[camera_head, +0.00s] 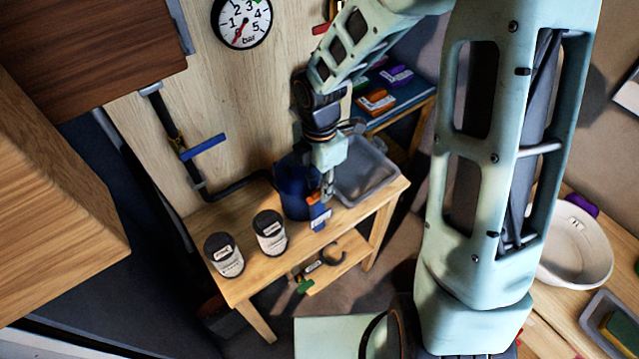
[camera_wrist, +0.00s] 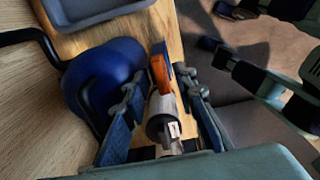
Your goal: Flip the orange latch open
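The orange latch (camera_wrist: 159,73) is a small upright tab. In the wrist view it stands beyond a grey metallic cylinder (camera_wrist: 162,108), in front of a blue plate. In the head view the orange latch (camera_head: 313,197) shows small beside a round blue vessel (camera_head: 290,187), which also fills the left of the wrist view (camera_wrist: 95,85). My gripper (camera_wrist: 160,95) is open, with one finger on each side of the cylinder and latch. I cannot tell whether the fingers touch either. In the head view my gripper (camera_head: 327,188) is just above the latch, and my wrist hides part of the vessel.
The wooden bench (camera_head: 235,285) holds two labelled cans (camera_head: 270,233) and a grey tray (camera_head: 362,180) close behind my gripper. A black pipe (camera_head: 235,187) runs along the wall to the vessel, below a blue valve handle (camera_head: 204,146).

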